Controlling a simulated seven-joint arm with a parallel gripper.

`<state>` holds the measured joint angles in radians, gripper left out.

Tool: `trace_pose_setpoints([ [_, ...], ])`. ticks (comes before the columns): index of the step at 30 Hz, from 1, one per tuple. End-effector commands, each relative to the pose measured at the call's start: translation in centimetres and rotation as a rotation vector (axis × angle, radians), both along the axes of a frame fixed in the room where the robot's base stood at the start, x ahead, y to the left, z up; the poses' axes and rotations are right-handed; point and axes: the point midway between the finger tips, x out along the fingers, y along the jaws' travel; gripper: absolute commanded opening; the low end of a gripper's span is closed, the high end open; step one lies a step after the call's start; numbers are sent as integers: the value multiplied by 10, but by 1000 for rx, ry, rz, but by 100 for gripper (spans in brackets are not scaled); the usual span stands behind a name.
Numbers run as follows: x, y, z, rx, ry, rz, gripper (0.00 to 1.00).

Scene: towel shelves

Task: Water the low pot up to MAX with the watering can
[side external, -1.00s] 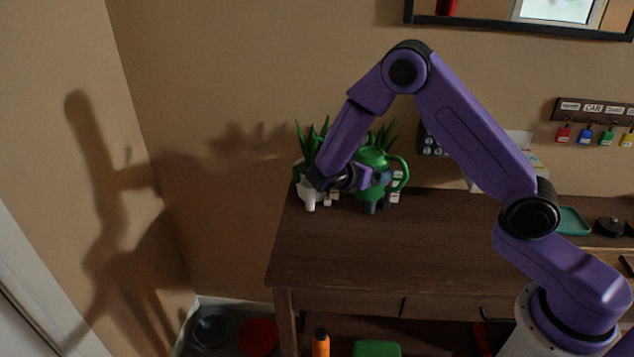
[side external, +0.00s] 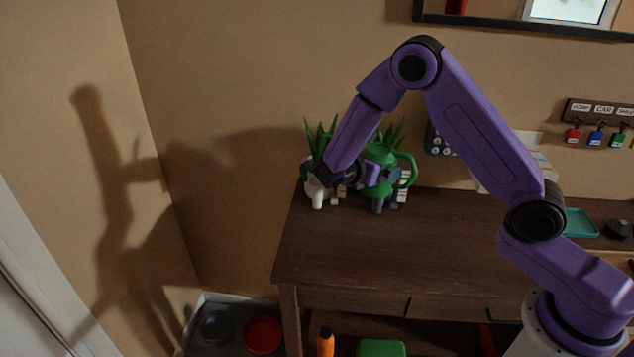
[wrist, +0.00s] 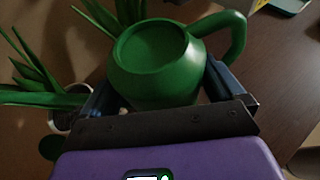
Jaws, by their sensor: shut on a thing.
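The green watering can (side external: 383,158) is held between the fingers of my gripper (side external: 368,175), above the far left part of the table. In the wrist view the can (wrist: 160,75) sits between both fingers of my gripper (wrist: 160,92), its handle on the right. A white footed pot (side external: 318,194) with spiky green leaves stands at the left, partly behind my gripper. A grey-blue footed pot (side external: 379,203) stands behind the can, mostly hidden, with leaves above it. I cannot tell which pot is lower. Their water levels and MAX marks are not readable. The can's spout is hidden.
The brown table (side external: 400,255) is clear in front of the pots. A key rack (side external: 597,110) hangs on the wall at the right. A teal tray (side external: 578,224) lies at the table's right. A red bowl (side external: 262,334) is low at the left.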

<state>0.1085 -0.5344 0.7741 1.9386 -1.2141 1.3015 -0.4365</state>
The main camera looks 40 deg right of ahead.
Motion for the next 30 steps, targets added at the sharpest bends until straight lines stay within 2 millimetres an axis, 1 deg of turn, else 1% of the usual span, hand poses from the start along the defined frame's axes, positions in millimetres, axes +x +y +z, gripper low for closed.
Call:
trace_pose_setpoints([
  [8,1,0,0,-3,1,1,41],
  [13,0,0,0,-19,34,0,41],
  [30,1,0,-5,-135,281,0,41],
])
